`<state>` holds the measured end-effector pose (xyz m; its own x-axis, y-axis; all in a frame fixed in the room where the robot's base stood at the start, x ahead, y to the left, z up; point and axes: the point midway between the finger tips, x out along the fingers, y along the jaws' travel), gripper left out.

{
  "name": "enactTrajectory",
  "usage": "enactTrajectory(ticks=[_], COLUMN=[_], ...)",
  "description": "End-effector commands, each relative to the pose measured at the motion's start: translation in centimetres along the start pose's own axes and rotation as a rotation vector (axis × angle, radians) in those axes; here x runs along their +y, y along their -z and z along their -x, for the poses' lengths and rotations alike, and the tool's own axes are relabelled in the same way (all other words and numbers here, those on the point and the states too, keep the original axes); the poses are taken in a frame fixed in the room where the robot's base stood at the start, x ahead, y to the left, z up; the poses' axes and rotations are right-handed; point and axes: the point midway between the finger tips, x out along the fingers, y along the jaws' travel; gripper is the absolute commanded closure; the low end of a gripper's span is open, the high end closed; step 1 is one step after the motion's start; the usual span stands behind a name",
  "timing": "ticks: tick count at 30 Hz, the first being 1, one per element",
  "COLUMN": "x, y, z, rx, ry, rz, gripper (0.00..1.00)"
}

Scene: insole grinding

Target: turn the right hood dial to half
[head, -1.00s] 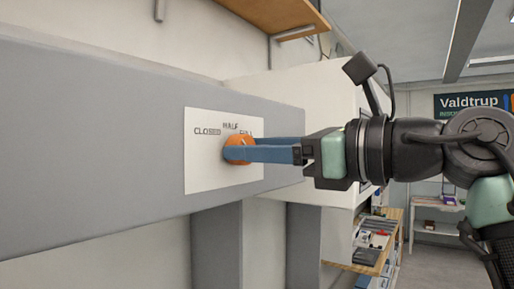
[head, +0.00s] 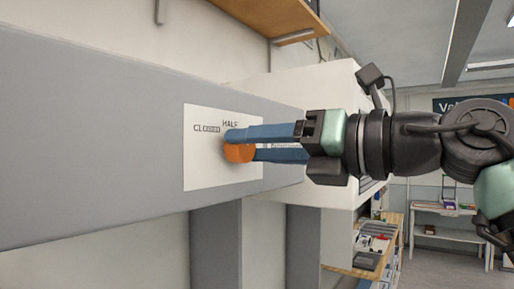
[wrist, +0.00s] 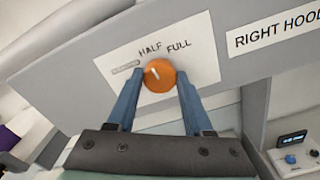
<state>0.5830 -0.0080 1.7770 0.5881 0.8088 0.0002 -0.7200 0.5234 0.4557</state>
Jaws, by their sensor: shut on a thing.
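The right hood dial (head: 239,153) is a round orange knob on a white plate (head: 205,165) fixed to a grey panel. The plate reads CLOSED, HALF and, in the wrist view, FULL. My gripper (head: 243,144) is shut on the dial, with a blue finger on either side. In the wrist view the dial (wrist: 160,77) carries a white pointer mark aimed up and slightly left, roughly toward the HALF label (wrist: 150,49). In the head view the fingers hide the FULL label and the pointer.
A label reading RIGHT HOOD (wrist: 277,33) sits right of the plate in the wrist view. A wooden shelf (head: 262,20) hangs above the panel. A small device with a display and blue knob (wrist: 292,148) stands at lower right. Shelves with items (head: 375,245) stand behind.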

Motion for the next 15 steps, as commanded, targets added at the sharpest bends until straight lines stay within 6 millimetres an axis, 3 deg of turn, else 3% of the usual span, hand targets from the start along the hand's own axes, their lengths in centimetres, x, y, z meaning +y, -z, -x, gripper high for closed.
enactTrajectory(ticks=[15], x=[-0.02], y=[-0.01], z=[-0.02], rx=[0.0], ry=[0.0], rz=[-0.117], gripper=[1.0])
